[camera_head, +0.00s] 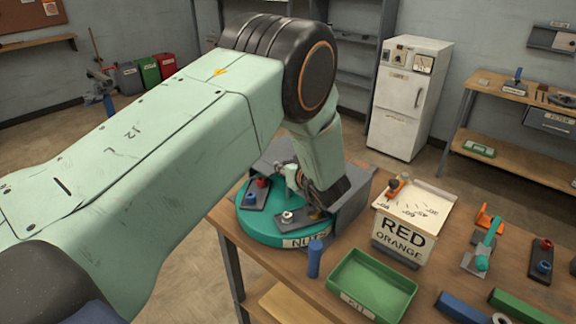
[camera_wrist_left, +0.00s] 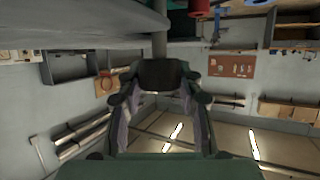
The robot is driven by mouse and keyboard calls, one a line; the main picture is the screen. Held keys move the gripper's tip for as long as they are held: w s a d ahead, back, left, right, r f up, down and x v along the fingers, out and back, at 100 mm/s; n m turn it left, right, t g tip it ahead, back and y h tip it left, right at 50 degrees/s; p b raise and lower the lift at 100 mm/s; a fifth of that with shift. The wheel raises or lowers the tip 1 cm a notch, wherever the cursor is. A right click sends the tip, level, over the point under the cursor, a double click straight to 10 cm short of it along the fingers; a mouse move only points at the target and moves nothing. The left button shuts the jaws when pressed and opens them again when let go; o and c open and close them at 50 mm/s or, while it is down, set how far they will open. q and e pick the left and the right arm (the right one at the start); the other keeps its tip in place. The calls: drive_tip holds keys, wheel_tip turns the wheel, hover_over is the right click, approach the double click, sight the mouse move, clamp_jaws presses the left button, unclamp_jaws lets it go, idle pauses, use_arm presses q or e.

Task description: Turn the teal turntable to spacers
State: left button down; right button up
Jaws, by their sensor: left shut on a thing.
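The teal turntable (camera_head: 262,232) sits on the wooden bench, with a label reading "NUTS" (camera_head: 305,241) at its front rim. On it are a dark tray with red and blue parts (camera_head: 257,192) and a dark plate with a silver nut (camera_head: 288,217). My left gripper (camera_head: 318,207) is low over the turntable's right side, its fingertips largely hidden by the wrist. In the left wrist view my left gripper (camera_wrist_left: 160,88) is shut on a dark knob (camera_wrist_left: 160,73) on a grey post. No spacers label is readable. My right gripper is not in view.
A grey housing (camera_head: 352,212) stands around the turntable's back and right. A blue cylinder (camera_head: 314,259), a green bin (camera_head: 341,279) and a "RED ORANGE" sign box (camera_head: 402,240) are close by.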

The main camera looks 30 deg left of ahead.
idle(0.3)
use_arm(q)
drive_tip(key=c, duration=0.9)
unclamp_jaws()
drive_tip(key=shift+o, duration=0.2)
drive_tip(key=v, duration=0.7)
drive_tip(key=shift+s+d+r, duration=0.15)
drive_tip(key=shift+d, duration=0.05)
drive_tip(key=shift+c, duration=0.2)
